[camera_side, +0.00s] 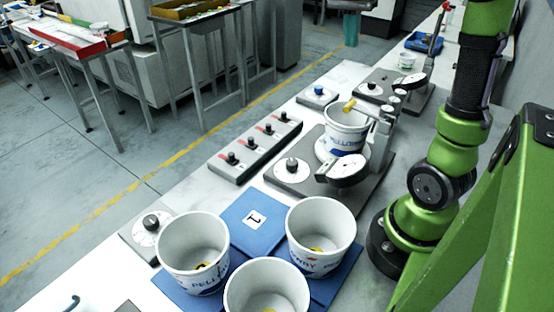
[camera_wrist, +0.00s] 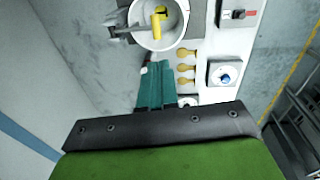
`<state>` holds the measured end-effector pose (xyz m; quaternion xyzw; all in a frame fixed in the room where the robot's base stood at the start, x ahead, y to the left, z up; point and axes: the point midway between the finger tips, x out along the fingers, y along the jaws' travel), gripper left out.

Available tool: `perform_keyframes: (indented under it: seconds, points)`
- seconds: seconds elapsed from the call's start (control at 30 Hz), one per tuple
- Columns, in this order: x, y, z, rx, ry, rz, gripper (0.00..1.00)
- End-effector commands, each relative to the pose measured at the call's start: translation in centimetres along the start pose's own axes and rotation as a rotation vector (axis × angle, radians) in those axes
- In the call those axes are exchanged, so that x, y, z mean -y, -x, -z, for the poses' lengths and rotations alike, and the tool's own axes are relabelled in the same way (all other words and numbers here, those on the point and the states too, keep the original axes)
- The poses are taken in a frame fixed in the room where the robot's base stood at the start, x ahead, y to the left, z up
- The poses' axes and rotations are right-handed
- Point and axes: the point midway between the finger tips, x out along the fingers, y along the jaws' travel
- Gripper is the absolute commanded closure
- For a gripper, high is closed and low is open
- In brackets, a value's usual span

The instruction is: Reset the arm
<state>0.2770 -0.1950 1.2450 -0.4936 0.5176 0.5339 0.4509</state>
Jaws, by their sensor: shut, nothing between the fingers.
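My gripper (camera_wrist: 157,66) shows in the wrist view as two teal fingers, shut together with nothing between them. It sits above the bench, below the white cup in that picture. This white cup (camera_wrist: 158,32) has a yellow-handled thing in it and a grey arm beside it. There, part of my green arm (camera_side: 432,185) stands at the right. The white cup (camera_side: 346,135) stands on a grey station with a dial (camera_side: 342,171).
Three white cups (camera_side: 193,252) stand at the front on blue plates (camera_side: 250,222) marked 1. A knob strip (camera_side: 256,147) and a blue-knob box (camera_side: 317,95) lie along the bench. Several yellow pieces (camera_wrist: 186,68) lie near the fingers in the wrist view. The aisle floor is clear.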

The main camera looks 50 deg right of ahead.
Motion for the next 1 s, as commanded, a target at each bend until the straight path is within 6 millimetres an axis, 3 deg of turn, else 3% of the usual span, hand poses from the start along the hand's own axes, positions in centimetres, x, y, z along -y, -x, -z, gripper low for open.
perform_keyframes:
  seconds: [0.07,0.17,0.37,0.5,0.6,0.73,1.0]
  points:
    - [0.5,-1.4,-0.1,-0.011,0.093,0.021,1.00]
    - [1.2,-2.8,-2.4,-0.042,0.289,0.114,1.00]
    - [2.0,-5.0,-11.8,-0.155,0.739,0.413,1.00]
    - [0.7,-6.3,-18.0,-0.237,0.950,0.600,1.00]
    - [-0.5,-7.0,-20.8,-0.270,1.031,0.685,1.00]
    - [-1.8,-7.3,-22.8,-0.277,1.081,0.732,1.00]
    - [-2.0,-6.8,-23.2,-0.287,1.101,0.753,1.00]
